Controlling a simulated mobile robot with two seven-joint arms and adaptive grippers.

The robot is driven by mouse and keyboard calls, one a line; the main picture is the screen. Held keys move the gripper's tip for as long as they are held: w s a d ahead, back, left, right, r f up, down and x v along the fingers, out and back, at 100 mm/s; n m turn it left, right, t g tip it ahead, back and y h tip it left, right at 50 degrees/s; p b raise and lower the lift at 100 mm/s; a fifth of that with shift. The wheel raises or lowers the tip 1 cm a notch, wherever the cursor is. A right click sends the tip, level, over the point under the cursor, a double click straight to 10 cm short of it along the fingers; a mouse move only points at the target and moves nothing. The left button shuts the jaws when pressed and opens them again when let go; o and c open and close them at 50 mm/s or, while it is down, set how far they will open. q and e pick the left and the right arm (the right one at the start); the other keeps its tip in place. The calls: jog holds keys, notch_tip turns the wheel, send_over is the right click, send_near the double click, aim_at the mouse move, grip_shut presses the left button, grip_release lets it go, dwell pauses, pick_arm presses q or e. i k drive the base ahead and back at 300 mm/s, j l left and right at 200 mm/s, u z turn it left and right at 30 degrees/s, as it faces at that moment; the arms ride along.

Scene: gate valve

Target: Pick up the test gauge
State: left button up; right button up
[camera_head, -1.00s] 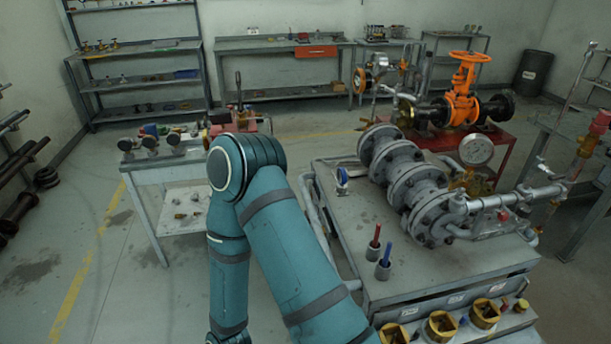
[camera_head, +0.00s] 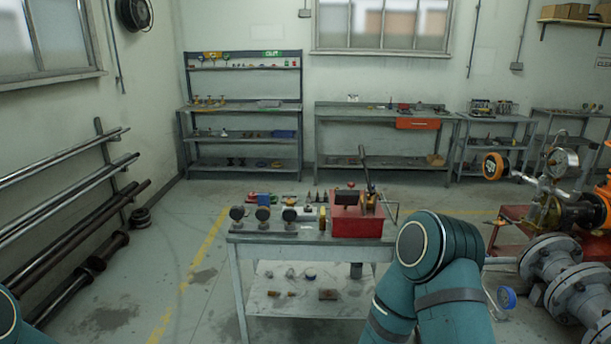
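Several gauge-like round parts stand in a row on a small grey table (camera_head: 300,239). Three dark round heads show there: a left one (camera_head: 237,213), a middle one (camera_head: 262,214) and a right one (camera_head: 289,215). They are seen too small to tell which is the test gauge. A small blue-rimmed round gauge (camera_head: 506,298) lies at the lower right, and a larger white-faced gauge (camera_head: 562,161) is mounted on the pipework. Neither gripper is in view. A teal arm link of mine covers part of the lower right, and another shows at the lower left corner.
A red box with a lever (camera_head: 357,220) stands on the small table's right side. Flanged grey pipework (camera_head: 566,268) is at the right. Pipe racks (camera_head: 75,215) line the left wall. Shelves (camera_head: 243,108) and a bench (camera_head: 385,112) stand behind. Floor left of the table is clear.

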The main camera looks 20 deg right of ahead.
aim_at(507, 297)
jog(key=i+z, duration=0.25)
jog(key=z, duration=0.2)
jog(key=i+z, duration=0.3)
jog(key=z, duration=0.15)
jog(key=i+j+z, duration=0.2)
jog(key=z, duration=0.2)
jog(key=i+j+z, duration=0.15)
jog(key=z, duration=0.3)
jog(key=i+j+z, duration=0.25)
jog(key=z, duration=0.15)
jog(key=i+j+z, duration=0.2)
jog(key=z, duration=0.25)
jog(key=i+j+z, duration=0.1)
jog(key=j+z, duration=0.6)
jog(key=z, duration=0.15)
jog(key=i, duration=0.05)
